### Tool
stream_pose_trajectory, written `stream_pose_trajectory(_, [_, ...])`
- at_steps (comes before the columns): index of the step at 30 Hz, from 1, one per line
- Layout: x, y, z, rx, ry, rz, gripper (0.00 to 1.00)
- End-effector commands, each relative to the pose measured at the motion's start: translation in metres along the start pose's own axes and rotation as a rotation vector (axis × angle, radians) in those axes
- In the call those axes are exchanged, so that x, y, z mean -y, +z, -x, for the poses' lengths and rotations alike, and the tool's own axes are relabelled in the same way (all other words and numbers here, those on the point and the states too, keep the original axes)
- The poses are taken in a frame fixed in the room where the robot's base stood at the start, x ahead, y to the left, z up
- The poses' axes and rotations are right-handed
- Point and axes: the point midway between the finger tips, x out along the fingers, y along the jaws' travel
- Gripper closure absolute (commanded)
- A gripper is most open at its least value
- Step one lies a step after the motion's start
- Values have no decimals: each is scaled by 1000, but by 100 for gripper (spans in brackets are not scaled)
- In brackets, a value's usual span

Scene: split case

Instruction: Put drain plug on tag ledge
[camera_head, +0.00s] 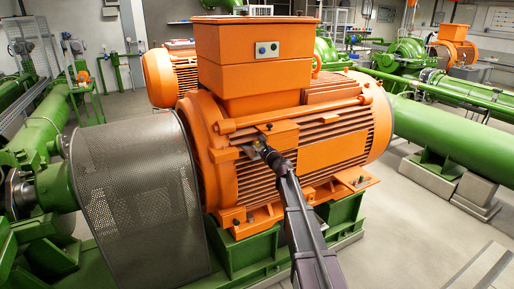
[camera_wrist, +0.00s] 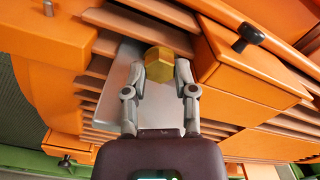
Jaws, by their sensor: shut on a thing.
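The drain plug (camera_wrist: 159,62) is a brass-coloured hexagonal piece between my gripper's fingertips in the wrist view. My gripper (camera_wrist: 160,72) is shut on it, one finger at each side. A flat grey plate (camera_wrist: 115,100), which looks like the tag ledge, lies behind the fingers against the orange motor's ribs. The plug overlaps it in the picture; I cannot tell whether they touch. The plug is too small to make out clearly there.
The small orange box (camera_wrist: 250,70) with a dark-tipped knob (camera_wrist: 250,34) stands close to the right of my gripper. The ribbed orange motor (camera_head: 335,120) sits on a green base. A perforated grey guard (camera_head: 135,195) stands to the left. Open floor (camera_head: 420,235) lies at the right.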

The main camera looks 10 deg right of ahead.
Motion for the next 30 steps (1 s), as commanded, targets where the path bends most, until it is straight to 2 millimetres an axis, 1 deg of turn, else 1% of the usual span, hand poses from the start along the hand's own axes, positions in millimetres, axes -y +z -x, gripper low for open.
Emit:
stream_pose_trajectory(28, [-6,-13,0,0,-1,0,100])
stream_pose_trajectory(29, [-6,-13,0,0,-1,0,61])
stream_pose_trajectory(30, [-5,-12,0,0,-1,0,49])
